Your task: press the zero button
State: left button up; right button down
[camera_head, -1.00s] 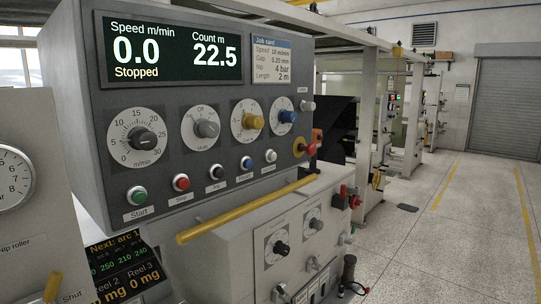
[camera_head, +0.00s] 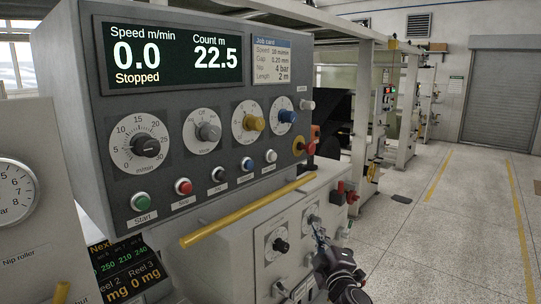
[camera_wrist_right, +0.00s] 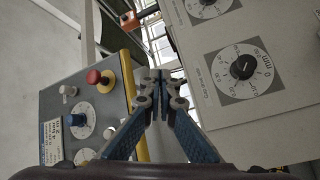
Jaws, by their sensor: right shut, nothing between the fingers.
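The control panel (camera_head: 88,150) fills the left of the head view. Its lower row has a green Start button (camera_head: 140,201), a red button (camera_head: 183,187), a black button (camera_head: 219,174), a blue button (camera_head: 247,164) and a white button (camera_head: 271,156). The labels are too small to tell which is zero. The display (camera_head: 172,54) reads speed 0.0, count 22.5, Stopped. My right gripper (camera_head: 319,232) is shut and empty, below and right of the button row. Its fingertips meet in the wrist view (camera_wrist_right: 160,74). My left gripper is out of view.
A yellow rail (camera_head: 250,210) runs under the buttons. A lower cabinet with black dials (camera_head: 280,245) stands close to my right gripper. A red mushroom button (camera_head: 309,148) sticks out at the panel's right edge. The floor (camera_head: 440,240) to the right is open.

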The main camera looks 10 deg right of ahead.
aim_at(272, 157)
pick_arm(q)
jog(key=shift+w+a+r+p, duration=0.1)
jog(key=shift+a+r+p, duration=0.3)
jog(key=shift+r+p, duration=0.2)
pick_arm(e)
jog(key=s+a+r+n+t, duration=0.1)
jog(key=r+t, duration=0.1)
jog(key=r, duration=0.8)
jog(key=s+a+r+n+t+y, duration=0.1)
jog(key=a+r, duration=0.1)
jog(key=r, duration=0.8)
jog(key=shift+a+t, duration=0.2)
jog(key=shift+t, duration=0.2)
jog(key=shift+f, duration=0.1)
pick_arm(q)
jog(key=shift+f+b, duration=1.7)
jog(key=shift+b, duration=0.1)
pick_arm(e)
jog(key=w+a, duration=0.5)
jog(key=w, duration=0.2)
jog(key=shift+a, duration=0.25)
pick_arm(q)
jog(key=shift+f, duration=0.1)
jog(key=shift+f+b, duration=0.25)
jog(key=shift+b, duration=0.1)
pick_arm(e)
jog(key=shift+w+a, duration=0.25)
